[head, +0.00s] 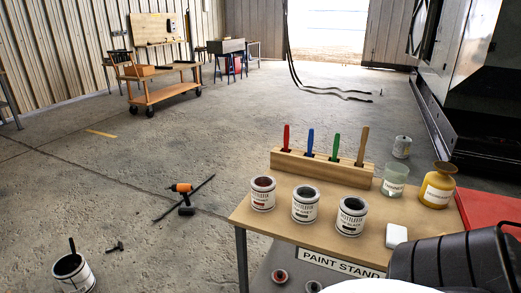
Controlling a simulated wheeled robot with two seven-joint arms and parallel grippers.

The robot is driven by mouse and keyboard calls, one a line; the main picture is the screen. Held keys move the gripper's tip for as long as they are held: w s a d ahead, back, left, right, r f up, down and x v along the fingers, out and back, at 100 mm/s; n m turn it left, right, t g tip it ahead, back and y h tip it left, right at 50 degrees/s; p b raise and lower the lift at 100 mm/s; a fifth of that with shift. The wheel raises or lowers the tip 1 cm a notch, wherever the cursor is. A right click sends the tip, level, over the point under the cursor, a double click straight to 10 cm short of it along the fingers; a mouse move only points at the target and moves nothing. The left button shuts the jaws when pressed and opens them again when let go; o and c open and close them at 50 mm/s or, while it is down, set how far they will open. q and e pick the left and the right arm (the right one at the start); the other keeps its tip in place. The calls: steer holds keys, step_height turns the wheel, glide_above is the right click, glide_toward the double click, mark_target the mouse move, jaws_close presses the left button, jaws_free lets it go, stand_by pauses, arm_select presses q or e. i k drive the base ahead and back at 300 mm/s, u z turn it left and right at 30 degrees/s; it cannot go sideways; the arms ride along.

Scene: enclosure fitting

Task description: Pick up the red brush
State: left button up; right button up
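The red brush (286,138) stands upright in the leftmost slot of a long wooden holder (315,171) on the paint stand. Only its red handle shows; its lower part is hidden in the holder. To its right in the same holder stand a blue brush (310,142), a green brush (335,148) and a brown wooden-handled brush (362,147). Neither of my grippers is in view, and nothing is touching the red brush.
Paint cans (263,194) stand before the holder on the tabletop (400,214). A glass jar (394,180), a yellow bottle (437,186) and a white block (396,236) are to the right. A black ribbed object (445,262) covers the front right.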

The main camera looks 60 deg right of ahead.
mark_target(287, 126)
steer(key=z, duration=0.1)
steer(key=i, duration=2.05)
steer(key=z, duration=1.55)
steer(key=i, duration=1)
steer(key=z, duration=1.1)
